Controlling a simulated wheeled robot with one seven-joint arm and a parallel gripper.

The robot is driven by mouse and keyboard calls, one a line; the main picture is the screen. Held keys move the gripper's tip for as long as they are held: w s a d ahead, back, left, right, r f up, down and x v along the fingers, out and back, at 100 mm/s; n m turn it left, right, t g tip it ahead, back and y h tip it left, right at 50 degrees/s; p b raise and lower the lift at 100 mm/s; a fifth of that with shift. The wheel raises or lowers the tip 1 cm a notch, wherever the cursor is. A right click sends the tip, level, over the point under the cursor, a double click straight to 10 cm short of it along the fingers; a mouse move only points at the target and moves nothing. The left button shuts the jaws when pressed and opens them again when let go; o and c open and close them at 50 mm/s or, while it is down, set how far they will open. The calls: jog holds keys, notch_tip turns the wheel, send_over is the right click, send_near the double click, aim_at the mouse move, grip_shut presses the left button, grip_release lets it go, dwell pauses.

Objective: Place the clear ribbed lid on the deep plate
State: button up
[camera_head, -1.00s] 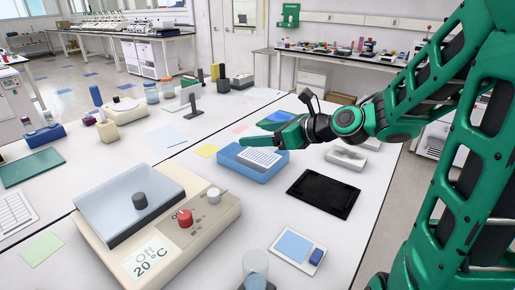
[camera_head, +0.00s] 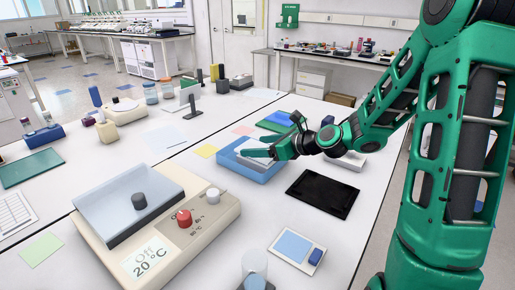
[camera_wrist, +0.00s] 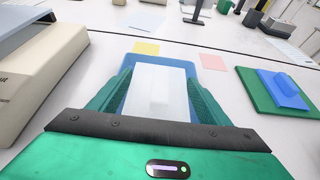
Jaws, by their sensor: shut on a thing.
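My gripper (camera_head: 258,151) is low over the blue tray (camera_head: 245,169) in the head view. In the wrist view its two green fingers (camera_wrist: 160,95) stand at either side of a pale, see-through panel (camera_wrist: 160,82), which looks like the clear lid. The gripper is shut on it. The panel lies within the outline of the blue tray, in line with the deep plate's place. The fingers and lid largely hide the white deep plate. I cannot tell whether the lid touches the plate; its ribs do not show clearly.
A black flat tray (camera_head: 323,193) lies to the right of the blue tray. The thermal cycler (camera_head: 165,225) stands at the front left. Behind are a yellow sheet (camera_head: 205,151), a pink sheet (camera_head: 243,130) and a green mat with a blue item (camera_head: 280,119).

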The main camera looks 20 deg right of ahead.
jog(key=shift+f, duration=0.6)
jog(key=shift+f, duration=0.15)
jog(key=o, duration=1)
jog(key=shift+r, duration=0.7)
jog(key=v, duration=1.2)
jog(key=shift+f, duration=0.2)
jog(key=shift+s, duration=0.1)
